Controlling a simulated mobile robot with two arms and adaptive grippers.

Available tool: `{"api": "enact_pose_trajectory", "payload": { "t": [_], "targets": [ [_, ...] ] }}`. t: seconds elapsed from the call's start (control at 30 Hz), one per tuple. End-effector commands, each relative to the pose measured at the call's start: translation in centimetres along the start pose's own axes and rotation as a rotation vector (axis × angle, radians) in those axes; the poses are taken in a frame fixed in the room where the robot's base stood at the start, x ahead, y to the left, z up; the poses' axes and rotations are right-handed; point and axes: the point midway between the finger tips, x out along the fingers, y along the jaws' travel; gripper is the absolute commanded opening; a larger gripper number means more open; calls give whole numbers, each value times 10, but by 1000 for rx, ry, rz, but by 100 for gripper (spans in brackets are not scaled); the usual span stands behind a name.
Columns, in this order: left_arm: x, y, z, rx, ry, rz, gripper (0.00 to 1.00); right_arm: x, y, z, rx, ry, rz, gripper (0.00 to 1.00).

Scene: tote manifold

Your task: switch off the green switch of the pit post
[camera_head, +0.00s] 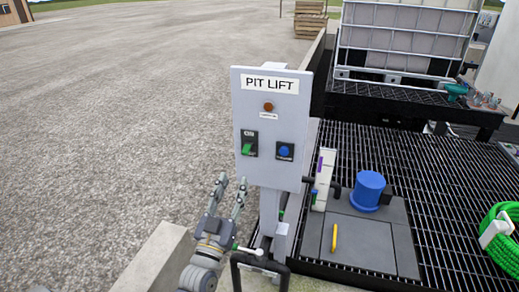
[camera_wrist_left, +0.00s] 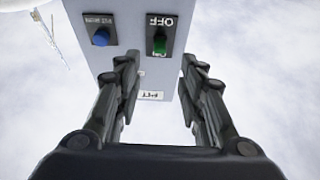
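The pit post has a grey panel (camera_head: 270,187) labelled PIT LIFT, upright in the middle of the head view. Its green switch (camera_head: 247,150) is at the panel's lower left under an ON label. In the left wrist view the green switch (camera_wrist_left: 160,43) appears upside down, with OFF and ON labels at its two ends. My left gripper (camera_head: 232,182) is open and empty, in front of and below the switch. In the left wrist view its fingertips (camera_wrist_left: 159,58) frame the switch without visible contact. My right gripper is not in view.
A blue button (camera_head: 285,151) sits right of the switch, and an orange lamp (camera_head: 268,107) above. A black bent pipe (camera_head: 260,264) stands at the post's foot. Right are a grating (camera_head: 440,185), a blue cylinder (camera_head: 368,190) and a green hose (camera_head: 505,240). The gravel at left is clear.

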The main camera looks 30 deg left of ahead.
Motion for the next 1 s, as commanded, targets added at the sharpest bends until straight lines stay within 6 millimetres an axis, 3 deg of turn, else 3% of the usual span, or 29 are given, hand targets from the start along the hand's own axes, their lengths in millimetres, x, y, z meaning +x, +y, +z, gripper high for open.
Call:
{"api": "enact_pose_trajectory", "payload": {
  "t": [0.2,0.5,0.7,1.0],
  "targets": [
    [38,0,-4,-1,4,0,37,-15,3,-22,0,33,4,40],
    [87,1,-2,-1,2,1,37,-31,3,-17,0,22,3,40],
    [100,1,-1,-2,1,1,37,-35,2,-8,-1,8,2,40],
    [102,1,0,-2,0,1,37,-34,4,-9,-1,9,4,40]
  ]
}}
